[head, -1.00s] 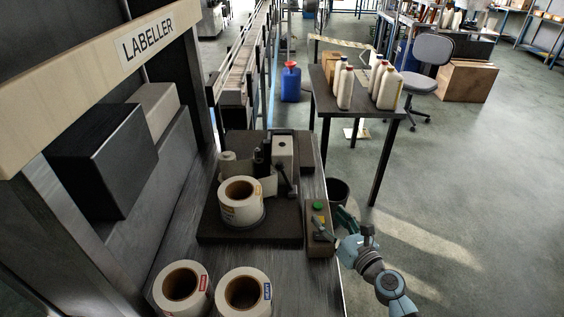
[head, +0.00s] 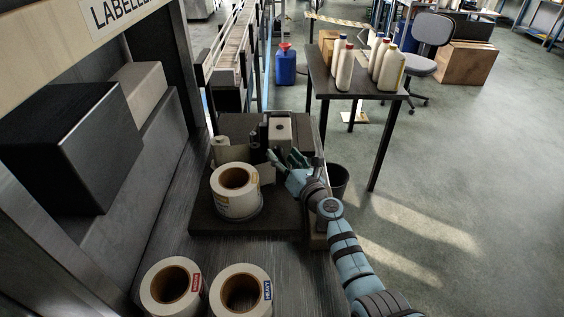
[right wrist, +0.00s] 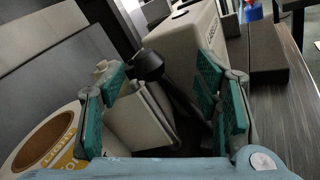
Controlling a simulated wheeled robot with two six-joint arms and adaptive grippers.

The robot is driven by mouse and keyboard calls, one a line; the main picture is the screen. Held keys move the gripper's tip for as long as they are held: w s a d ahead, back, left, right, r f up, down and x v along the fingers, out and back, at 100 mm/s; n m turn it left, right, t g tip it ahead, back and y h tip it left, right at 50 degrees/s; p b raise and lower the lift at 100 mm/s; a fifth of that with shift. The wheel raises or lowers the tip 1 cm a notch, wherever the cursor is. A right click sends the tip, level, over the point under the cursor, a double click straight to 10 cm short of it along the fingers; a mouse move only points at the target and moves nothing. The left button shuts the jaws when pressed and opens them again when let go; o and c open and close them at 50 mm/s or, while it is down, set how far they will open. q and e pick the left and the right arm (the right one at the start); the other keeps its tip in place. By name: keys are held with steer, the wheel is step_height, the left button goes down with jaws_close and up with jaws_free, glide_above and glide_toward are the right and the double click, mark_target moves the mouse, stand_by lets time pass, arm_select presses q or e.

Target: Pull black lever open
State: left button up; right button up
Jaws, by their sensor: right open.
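The black lever (right wrist: 149,66) shows in the right wrist view as a round dark knob on a dark rod that slants down to the right, beside a pale machine block (right wrist: 188,42). My right gripper (right wrist: 160,90) is open, its teal-padded fingers to either side of the lever, with no clear contact. In the head view my right gripper (head: 288,158) is at the front of the labelling machine, just below its pale block (head: 280,131). There the gripper hides most of the lever. My left gripper is out of view.
A label roll (head: 236,205) sits on the machine's dark base, left of my right arm. Two more rolls, one red-marked (head: 150,292) and one blue-marked (head: 218,291), stand in front. A table with several bottles (head: 345,70) and a bin (head: 339,180) are to the right.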

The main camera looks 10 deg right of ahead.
steer(key=shift+w+a+r, duration=0.15)
steer(key=shift+w, duration=0.15)
